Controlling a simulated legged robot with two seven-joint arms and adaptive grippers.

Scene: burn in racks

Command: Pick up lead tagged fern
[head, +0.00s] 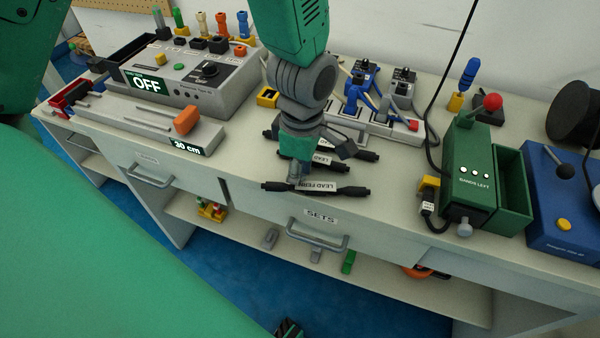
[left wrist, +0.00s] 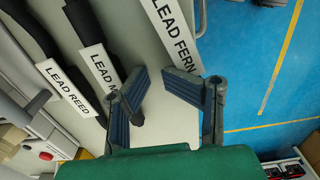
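The lead tagged fern (head: 328,188) is a black lead with a white label. It lies near the front edge of the bench, above the SETS drawer. Its tag (left wrist: 176,32) also shows in the left wrist view, beyond my fingertips. My left gripper (head: 318,160) points down over the leads. It is open, and in the left wrist view (left wrist: 172,92) its blue-grey fingers stand apart with nothing between them. The gripper hides part of the leads in the head view. My right gripper is not identifiable in these frames.
The lead tagged reed (left wrist: 70,88) and another tagged lead (left wrist: 103,70), its name partly covered by a finger, lie beside fern. A grey box marked OFF (head: 225,80) and a 30 cm fixture (head: 130,118) stand left. A green box (head: 468,178) stands right.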

